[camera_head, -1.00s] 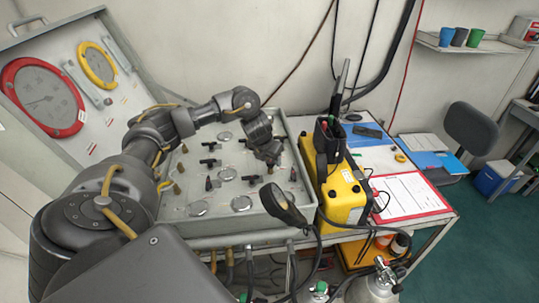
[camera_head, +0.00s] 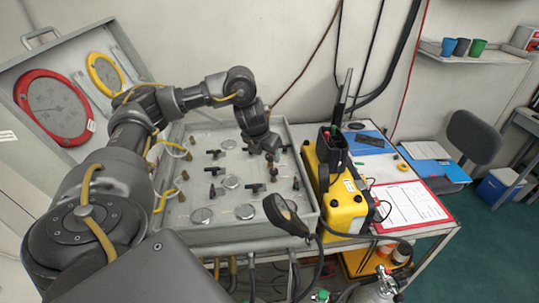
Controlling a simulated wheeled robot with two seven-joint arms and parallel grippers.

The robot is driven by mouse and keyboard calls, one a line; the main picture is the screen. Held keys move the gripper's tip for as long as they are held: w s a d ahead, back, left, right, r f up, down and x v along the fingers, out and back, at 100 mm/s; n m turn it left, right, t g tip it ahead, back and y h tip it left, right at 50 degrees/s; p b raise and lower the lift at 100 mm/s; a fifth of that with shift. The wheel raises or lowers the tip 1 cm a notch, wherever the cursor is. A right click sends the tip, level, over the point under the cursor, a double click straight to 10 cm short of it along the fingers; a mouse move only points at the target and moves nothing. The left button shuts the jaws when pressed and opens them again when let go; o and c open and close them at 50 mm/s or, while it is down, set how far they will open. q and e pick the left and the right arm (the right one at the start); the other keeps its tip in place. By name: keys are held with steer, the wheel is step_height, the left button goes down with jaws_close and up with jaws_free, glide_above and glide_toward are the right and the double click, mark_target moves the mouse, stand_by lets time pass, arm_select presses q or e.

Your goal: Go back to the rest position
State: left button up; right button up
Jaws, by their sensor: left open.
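The diver air panel (camera_head: 172,225) is a grey case with several black valve handles, brass fittings and round discs on its face. Its lid stands open at the left with a red-ringed gauge (camera_head: 58,107) and a yellow-ringed gauge (camera_head: 104,73). My left arm comes in from the left and bends over the panel. My left gripper (camera_head: 266,150) points down above the upper right part of the panel, open, with nothing seen between its fingers. Its fingertips are small and dark here, and I cannot tell their exact height over the face. My right gripper is not in view.
A yellow box (camera_head: 346,214) with a black radio-like unit stands right of the panel. A handset (camera_head: 284,214) hangs at the panel's front right edge. A red clipboard (camera_head: 410,203) lies on the table. A chair (camera_head: 474,137) and blue cooler (camera_head: 497,187) stand farther right.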

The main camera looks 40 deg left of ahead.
arm_select(q)
steer(key=shift+s+r, duration=0.15)
steer(key=shift+r, duration=0.1)
stand_by(0.3)
